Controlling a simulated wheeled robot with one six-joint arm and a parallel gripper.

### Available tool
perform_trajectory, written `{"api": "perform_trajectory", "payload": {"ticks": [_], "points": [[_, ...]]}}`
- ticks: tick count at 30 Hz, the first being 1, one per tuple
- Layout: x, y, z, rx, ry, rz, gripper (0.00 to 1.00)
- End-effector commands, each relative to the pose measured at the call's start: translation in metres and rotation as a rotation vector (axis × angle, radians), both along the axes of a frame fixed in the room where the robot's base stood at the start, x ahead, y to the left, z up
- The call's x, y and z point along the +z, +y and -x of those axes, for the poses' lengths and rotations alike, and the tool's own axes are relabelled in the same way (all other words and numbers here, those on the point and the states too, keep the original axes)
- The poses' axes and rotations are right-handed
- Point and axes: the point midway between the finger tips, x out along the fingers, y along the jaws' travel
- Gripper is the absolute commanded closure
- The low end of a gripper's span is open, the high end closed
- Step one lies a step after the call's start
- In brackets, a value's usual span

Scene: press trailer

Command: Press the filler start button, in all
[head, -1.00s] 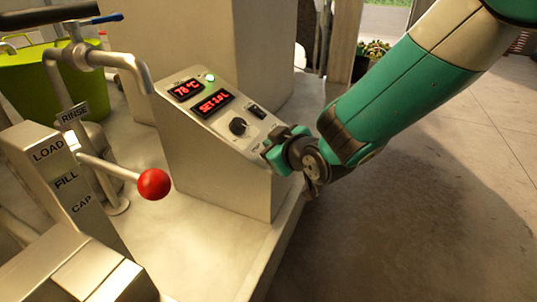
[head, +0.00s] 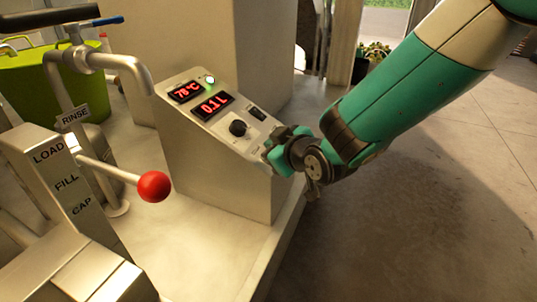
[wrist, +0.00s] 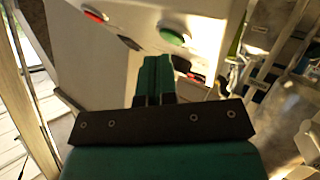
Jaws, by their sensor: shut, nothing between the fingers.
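The filler's sloped control panel (head: 232,115) stands at the centre of the head view. Its displays read 78 °C (head: 186,92) and 0.1 L (head: 212,105). My gripper (head: 271,155) is at the panel's lower right corner and covers that part. In the wrist view, my gripper (wrist: 157,62) is shut and empty, its tips just below a round green button (wrist: 172,36). A red button (wrist: 95,15) lies farther left. Contact with the green button cannot be told.
A black knob (head: 238,128) and a dark switch (head: 257,113) sit on the panel close to my gripper. A lever with a red ball (head: 154,186) and a LOAD/FILL/CAP post (head: 60,180) stand left. The floor at right is open.

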Motion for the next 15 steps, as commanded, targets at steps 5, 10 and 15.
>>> {"api": "perform_trajectory", "payload": {"ticks": [5, 10, 15], "points": [[0.0045, -0.0022, 0.0009, 0.0, 0.0, 0.0, 1.0], [0.0043, -0.0022, 0.0008, 0.0, 0.0, 0.0, 1.0], [0.0092, -0.0039, 0.001, -0.001, -0.001, -0.001, 1.0]]}}
